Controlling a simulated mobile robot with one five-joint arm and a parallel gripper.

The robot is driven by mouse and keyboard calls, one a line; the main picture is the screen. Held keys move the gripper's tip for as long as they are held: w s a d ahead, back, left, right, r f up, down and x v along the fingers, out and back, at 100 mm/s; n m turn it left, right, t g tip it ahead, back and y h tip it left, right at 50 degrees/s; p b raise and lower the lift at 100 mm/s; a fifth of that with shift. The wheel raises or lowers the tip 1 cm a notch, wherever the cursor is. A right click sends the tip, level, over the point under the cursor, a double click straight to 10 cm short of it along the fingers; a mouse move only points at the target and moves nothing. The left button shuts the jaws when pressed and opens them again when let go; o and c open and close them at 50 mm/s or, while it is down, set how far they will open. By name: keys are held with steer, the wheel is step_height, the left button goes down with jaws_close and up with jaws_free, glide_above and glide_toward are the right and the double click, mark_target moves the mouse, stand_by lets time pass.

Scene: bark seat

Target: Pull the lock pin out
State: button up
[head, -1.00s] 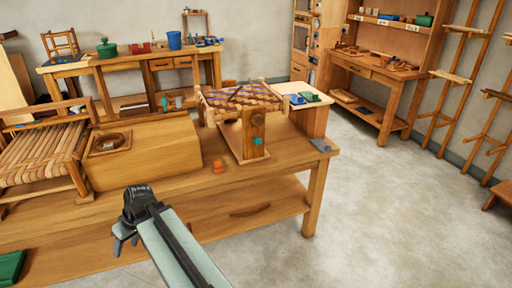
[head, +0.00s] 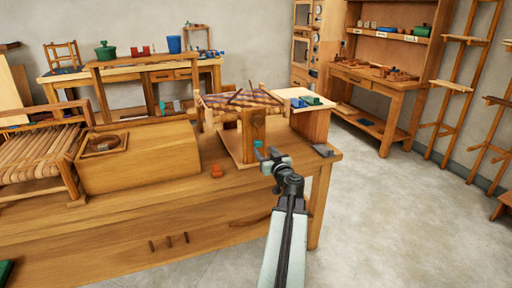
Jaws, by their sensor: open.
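The woven seat (head: 238,99) stands in a wooden frame on the workbench. A wooden post (head: 252,130) rises at its front. A small teal piece (head: 258,144), which looks like the lock pin, sits low on the post's front face. My gripper (head: 269,153) is open, its fingers close beside the teal piece and partly in front of it. I cannot tell whether they touch it, and nothing shows held between them.
An orange-red knob-like object (head: 217,171) sits on the workbench (head: 225,205) left of my gripper. A large wooden box (head: 150,160) stands farther left. A grey flat piece (head: 323,150) lies near the right edge. Open floor (head: 400,220) lies right of the bench.

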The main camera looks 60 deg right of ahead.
mark_target(259, 145)
steer(key=x, duration=0.7)
steer(key=shift+w+d, duration=0.1)
steer(key=shift+w, duration=0.2)
jaws_close()
stand_by(0.9)
